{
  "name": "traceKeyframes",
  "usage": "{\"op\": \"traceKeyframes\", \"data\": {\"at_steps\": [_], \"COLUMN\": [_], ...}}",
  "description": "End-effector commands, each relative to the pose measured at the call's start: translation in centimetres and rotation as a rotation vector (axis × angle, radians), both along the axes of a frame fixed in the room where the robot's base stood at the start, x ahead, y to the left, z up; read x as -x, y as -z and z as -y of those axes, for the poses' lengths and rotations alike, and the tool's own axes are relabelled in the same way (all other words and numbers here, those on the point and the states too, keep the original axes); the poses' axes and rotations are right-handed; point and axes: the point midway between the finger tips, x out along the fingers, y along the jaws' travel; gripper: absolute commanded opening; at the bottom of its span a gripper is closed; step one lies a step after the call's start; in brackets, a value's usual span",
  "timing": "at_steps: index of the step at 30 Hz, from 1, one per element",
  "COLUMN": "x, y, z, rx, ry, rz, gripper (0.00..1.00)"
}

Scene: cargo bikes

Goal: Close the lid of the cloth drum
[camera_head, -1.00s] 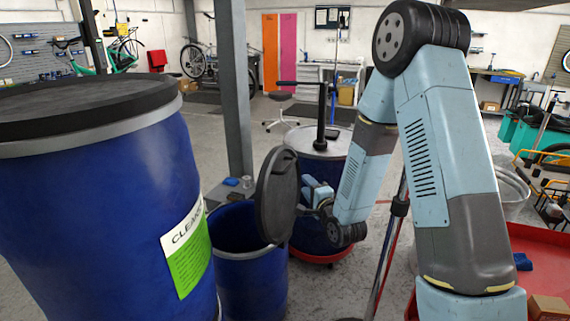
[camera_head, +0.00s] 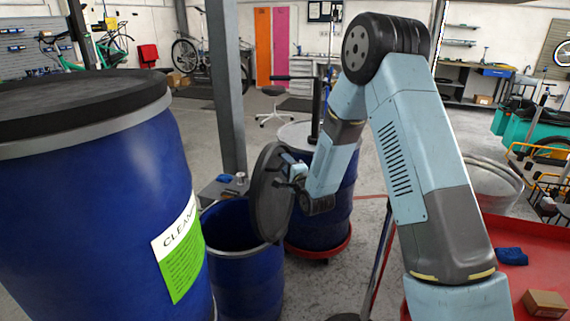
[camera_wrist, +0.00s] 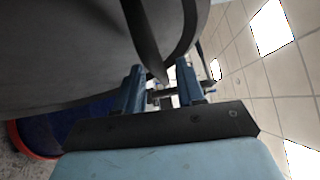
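The open cloth drum (camera_head: 248,275) is a blue barrel standing below and right of a larger blue drum. Its dark grey round lid (camera_head: 270,200) stands nearly upright at the drum's right rim, and the dark inside shows. My gripper (camera_head: 290,172) is at the lid's right, outer face, near its upper part. In the wrist view the two blue fingers of my gripper (camera_wrist: 160,90) are apart, with a dark curved strip of the lid (camera_wrist: 148,40) running between them. I cannot tell whether they touch it.
A large blue drum with a black lid (camera_head: 80,105) and a green label fills the left. Another blue drum (camera_head: 320,215) stands behind the lid on a red base. A grey post (camera_head: 228,90) rises behind the open drum. A red surface (camera_head: 520,280) lies at right.

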Motion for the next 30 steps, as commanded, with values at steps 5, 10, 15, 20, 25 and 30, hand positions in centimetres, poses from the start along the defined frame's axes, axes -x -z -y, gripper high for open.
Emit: {"op": "traceKeyframes", "data": {"at_steps": [5, 10, 15, 20, 25, 30], "x": [-1.3, -1.6, -1.6, -1.6, -1.6, -1.6], "y": [-0.1, -0.1, -0.1, -0.1, -0.1, 0.0], "z": [-0.5, -0.7, -0.7, -0.7, -0.7, -0.7], "rx": [0.0, 0.0, 0.0, 0.0, 0.0, 0.001], "ry": [0.001, 0.001, 0.001, 0.001, 0.001, 0.001], "rz": [0.0, -0.001, -0.001, 0.0, -0.001, -0.002], "gripper": [0.39, 0.39, 0.39, 0.25, 0.09, 0.0]}}
